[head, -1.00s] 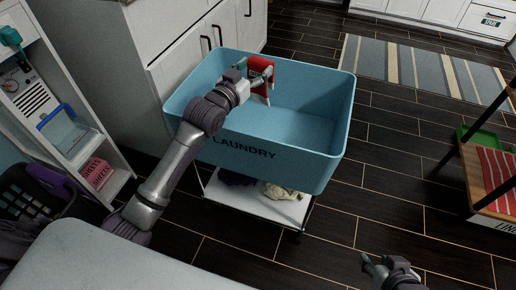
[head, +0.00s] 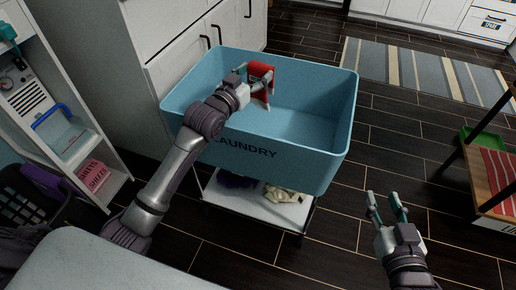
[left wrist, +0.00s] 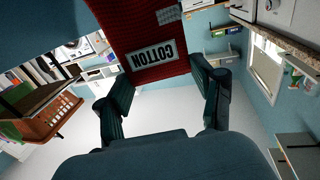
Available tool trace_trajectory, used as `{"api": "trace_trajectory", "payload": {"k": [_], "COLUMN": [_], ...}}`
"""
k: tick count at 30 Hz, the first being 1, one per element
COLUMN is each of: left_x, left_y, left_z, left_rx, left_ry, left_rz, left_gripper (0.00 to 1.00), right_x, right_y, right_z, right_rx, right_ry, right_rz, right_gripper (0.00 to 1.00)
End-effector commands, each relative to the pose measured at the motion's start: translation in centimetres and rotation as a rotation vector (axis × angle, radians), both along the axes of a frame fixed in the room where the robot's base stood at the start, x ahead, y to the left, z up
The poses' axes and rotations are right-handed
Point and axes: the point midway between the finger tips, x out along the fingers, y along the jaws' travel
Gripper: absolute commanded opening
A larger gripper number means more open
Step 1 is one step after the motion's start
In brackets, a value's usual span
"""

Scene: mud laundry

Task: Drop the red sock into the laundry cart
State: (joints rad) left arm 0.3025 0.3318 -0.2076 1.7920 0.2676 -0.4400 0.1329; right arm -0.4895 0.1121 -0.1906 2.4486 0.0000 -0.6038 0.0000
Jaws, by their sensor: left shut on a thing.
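The red sock (head: 262,72) hangs from my left gripper (head: 254,86), over the open inside of the laundry cart at its back left. In the left wrist view the sock (left wrist: 120,32) shows as red ribbed cloth with a "COTTON" label, at the far end of the fingers (left wrist: 160,92). The blue laundry cart (head: 305,168) has "LAUNDRY" on its front wall; the part of its inside that shows is empty. My left arm crosses its front left rim and hides part of it. My right gripper (head: 387,206) is open and empty, right of the cart above the floor.
White cabinets (head: 190,70) stand close behind and left of the cart. A white shelf unit (head: 60,110) is at the left. A wooden rack (head: 490,185) with a red striped cloth stands at the right. Dark floor and a striped rug (head: 425,75) are clear between.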

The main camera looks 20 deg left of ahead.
Motion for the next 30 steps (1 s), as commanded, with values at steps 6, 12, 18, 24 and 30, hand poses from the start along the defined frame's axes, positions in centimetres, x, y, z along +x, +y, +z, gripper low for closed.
{"api": "trace_trajectory", "payload": {"k": [6, 12, 18, 24, 30], "left_x": [0.00, 0.00, 0.00, 0.00, 0.01], "left_y": [0.01, 0.00, 0.00, 0.00, 0.00], "left_z": [-0.10, -0.08, -0.09, -0.11, 0.23], "left_rx": [0.000, 0.000, 0.000, 0.000, 0.000], "left_ry": [-0.001, -0.001, -0.001, -0.001, -0.002], "left_rz": [0.000, 0.000, 0.000, 0.000, 0.000], "left_gripper": [0.38, 0.38, 0.94, 0.96, 0.96], "right_x": [0.24, 0.25, 0.25, 0.25, 0.25], "right_y": [0.18, 0.18, 0.17, 0.16, 0.22], "right_z": [0.71, 0.78, 0.76, 0.75, 0.73], "right_rx": [0.011, 0.012, 0.011, 0.010, 0.011], "right_ry": [-0.043, -0.045, -0.044, -0.044, -0.042], "right_rz": [0.003, 0.003, 0.002, 0.002, 0.004], "right_gripper": [0.40, 0.40, 0.40, 0.40, 0.40]}}
